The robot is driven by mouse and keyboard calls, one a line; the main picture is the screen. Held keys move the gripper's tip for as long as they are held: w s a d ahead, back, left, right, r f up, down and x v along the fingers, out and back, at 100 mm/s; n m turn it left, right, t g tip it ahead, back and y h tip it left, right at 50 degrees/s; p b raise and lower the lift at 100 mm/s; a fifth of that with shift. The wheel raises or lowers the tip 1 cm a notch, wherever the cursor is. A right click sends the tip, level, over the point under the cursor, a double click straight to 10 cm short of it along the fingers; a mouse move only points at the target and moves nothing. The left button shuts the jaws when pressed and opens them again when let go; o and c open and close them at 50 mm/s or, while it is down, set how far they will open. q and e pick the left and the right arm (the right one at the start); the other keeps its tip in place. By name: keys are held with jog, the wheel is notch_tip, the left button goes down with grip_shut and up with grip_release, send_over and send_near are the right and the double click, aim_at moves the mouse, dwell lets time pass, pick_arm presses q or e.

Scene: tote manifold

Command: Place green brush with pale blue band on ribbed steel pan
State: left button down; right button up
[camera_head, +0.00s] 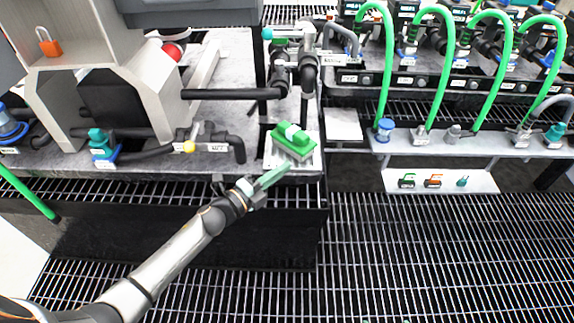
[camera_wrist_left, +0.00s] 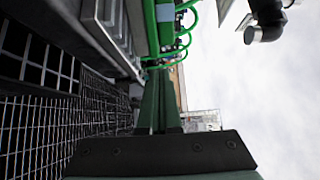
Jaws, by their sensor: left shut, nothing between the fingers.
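The green brush with a pale blue band (camera_head: 293,138) lies on a pale square plate (camera_head: 307,166) at the near edge of the steel bench in the head view. This plate may be the ribbed steel pan; I cannot make out ribs. My left gripper (camera_head: 277,174) is shut and empty, with its green fingers just in front of the brush and over the plate's near edge. I cannot tell whether they touch. In the left wrist view the closed fingers (camera_wrist_left: 160,100) point toward a green body with a pale blue band (camera_wrist_left: 165,12), apparently the brush. My right gripper cannot be made out.
Dark pipes and a valve (camera_head: 200,138) stand left of the brush, and upright pipework (camera_head: 307,75) stands behind it. Green hoses (camera_head: 440,70) arch at the back right. A pale board with small pictures (camera_head: 440,181) hangs there. Open grating (camera_head: 430,260) fills the foreground.

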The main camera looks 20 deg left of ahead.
pick_arm(q)
jog(key=v, duration=0.8)
jog(key=shift+a+p, duration=0.2)
jog(key=shift+p, duration=0.1)
jog(key=shift+w, duration=0.1)
